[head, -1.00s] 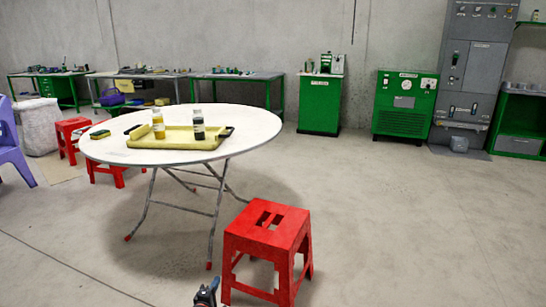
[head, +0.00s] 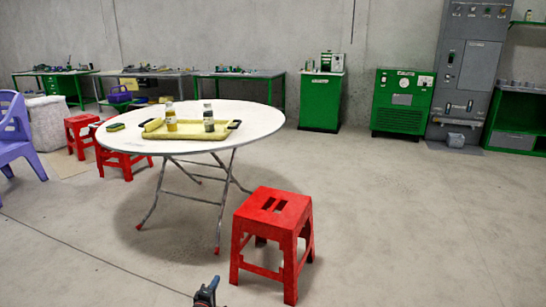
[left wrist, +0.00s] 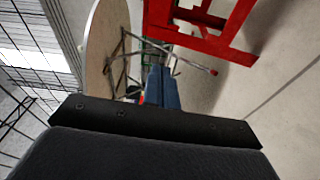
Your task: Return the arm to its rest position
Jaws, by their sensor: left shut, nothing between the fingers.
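My left gripper (head: 206,291) shows at the bottom edge of the head view, low in front of the red stool and apart from it. In the left wrist view its blue fingers (left wrist: 160,88) lie together, shut and empty. The rest of the left arm is out of the head view. My right gripper is in neither view. No blue cable can be made out for certain.
A red stool (head: 272,222) stands close by, right of the gripper; it also shows in the left wrist view (left wrist: 205,42). Behind it is a round white table (head: 262,121) with a yellow tray (head: 190,143) and two bottles. A purple chair (head: 14,143) stands at left. The floor at right is clear.

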